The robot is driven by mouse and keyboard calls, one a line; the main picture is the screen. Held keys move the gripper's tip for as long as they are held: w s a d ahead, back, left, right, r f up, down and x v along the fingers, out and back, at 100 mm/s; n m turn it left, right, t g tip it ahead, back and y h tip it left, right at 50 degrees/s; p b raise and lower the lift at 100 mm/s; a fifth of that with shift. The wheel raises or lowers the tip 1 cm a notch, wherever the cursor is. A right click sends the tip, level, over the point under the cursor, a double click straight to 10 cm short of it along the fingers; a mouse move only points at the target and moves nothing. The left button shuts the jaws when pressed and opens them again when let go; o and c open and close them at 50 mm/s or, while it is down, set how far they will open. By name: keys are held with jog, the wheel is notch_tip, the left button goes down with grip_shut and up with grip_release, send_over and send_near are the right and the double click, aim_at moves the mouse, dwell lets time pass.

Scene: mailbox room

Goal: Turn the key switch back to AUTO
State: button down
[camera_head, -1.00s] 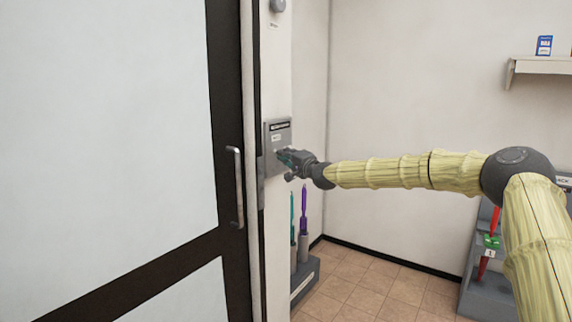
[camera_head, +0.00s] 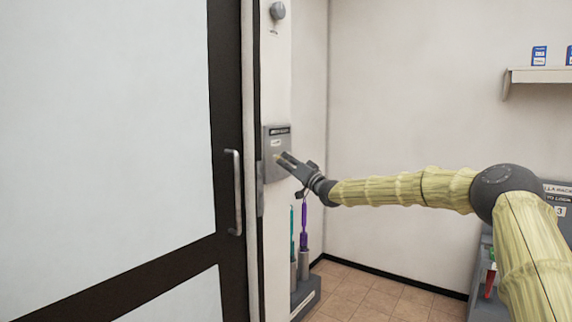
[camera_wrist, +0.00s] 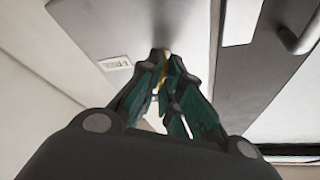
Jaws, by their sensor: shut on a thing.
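The key switch panel (camera_head: 276,165) is a grey box with a dark label strip at its top, fixed to the narrow wall beside the door. It also shows in the wrist view (camera_wrist: 190,22) with a small white label. My gripper (camera_head: 281,157) is at the panel's front, tilted, its fingertips pointing up and left. In the wrist view its fingers (camera_wrist: 163,60) come together around a small yellow-gold piece, which looks like the key (camera_wrist: 164,72). The fingers hide most of the key, and I cannot read its position.
A glazed door with a dark frame (camera_head: 228,100) and a metal handle (camera_head: 236,190) stands at left. Umbrellas (camera_head: 303,225) stand in a grey holder below my gripper. A shelf (camera_head: 545,76) is at upper right. Open floor lies between.

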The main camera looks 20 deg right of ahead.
jog(key=n+y, duration=0.1)
jog(key=n, duration=0.2)
jog(key=n+g+y, duration=0.1)
jog(key=n, duration=0.1)
jog(key=n+y, duration=0.1)
jog(key=n, duration=0.2)
jog(key=shift+w+d+f+n+g+y, duration=0.1)
jog(key=shift+d+f+n+g+y, duration=0.1)
jog(key=shift+n+g+y, duration=0.15)
jog(key=shift+n+y, duration=0.25)
jog(key=c, duration=1.6)
grip_release()
jog(key=shift+r, duration=0.1)
jog(key=v, duration=1.2)
jog(key=shift+d, duration=0.15)
